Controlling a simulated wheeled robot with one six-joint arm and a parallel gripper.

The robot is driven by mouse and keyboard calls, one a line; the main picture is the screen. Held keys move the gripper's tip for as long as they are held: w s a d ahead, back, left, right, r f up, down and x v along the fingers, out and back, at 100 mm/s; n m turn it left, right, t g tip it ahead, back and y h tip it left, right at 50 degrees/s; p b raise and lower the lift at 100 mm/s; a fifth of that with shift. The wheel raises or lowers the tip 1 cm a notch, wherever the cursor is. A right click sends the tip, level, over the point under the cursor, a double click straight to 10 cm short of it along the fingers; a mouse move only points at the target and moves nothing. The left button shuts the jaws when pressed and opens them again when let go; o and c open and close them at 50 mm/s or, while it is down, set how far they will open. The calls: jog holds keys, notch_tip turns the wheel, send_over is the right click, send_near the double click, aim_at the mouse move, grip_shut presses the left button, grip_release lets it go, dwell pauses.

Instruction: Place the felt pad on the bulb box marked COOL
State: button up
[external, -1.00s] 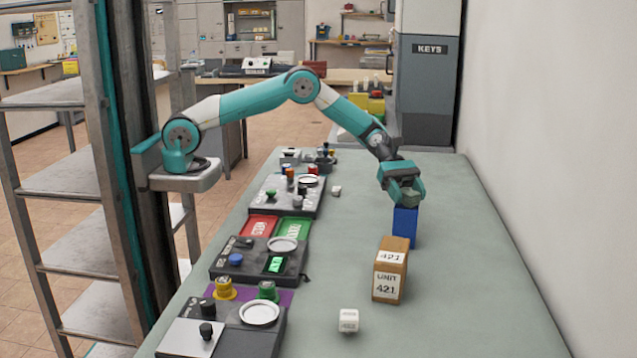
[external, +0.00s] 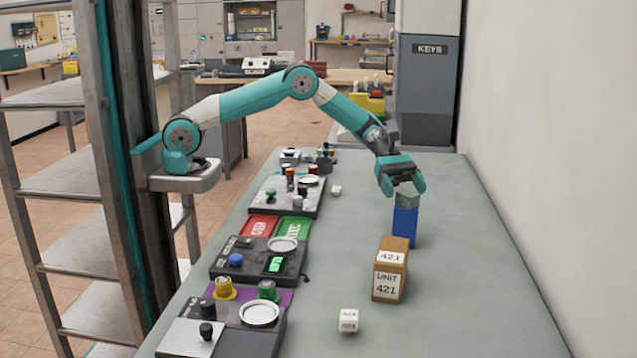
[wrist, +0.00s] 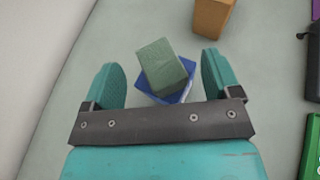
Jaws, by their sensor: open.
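A grey-green block, which looks like the felt pad (external: 407,201), rests on top of an upright blue box (external: 404,228). In the wrist view the pad (wrist: 158,64) sits turned on the blue box (wrist: 186,93), whose edges show beside and below it. No COOL marking is readable on the blue box from either view. My gripper (external: 403,190) is open just above the pad. In the wrist view its two fingers stand apart on either side of the pad, with gaps between.
Control panels (external: 258,260) and red and green trays line the table's left side. The wall is at right; the table's right strip is clear.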

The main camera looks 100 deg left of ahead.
jog(key=s+a+r+m+y, duration=0.55)
jog(key=s+a+r, duration=0.2)
jog(key=a, duration=0.35)
jog(key=s+a+r+m+g+y, duration=0.1)
jog(key=s+a+m+y, duration=0.2)
jog(key=s, duration=0.9)
jog(key=s+a+r+m+g+y, duration=0.1)
jog(key=s+a+m+g+y, duration=0.1)
jog(key=s, duration=1)
jog(key=s+a+r+m+g+y, duration=0.1)
jog(key=s+a+m+y, duration=0.4)
jog(key=s, duration=0.6)
jog(key=shift+s+a+r+g+y, duration=0.2)
jog(key=shift+s+a+g+y, duration=0.2)
jog(key=shift+a+g+y, duration=0.35)
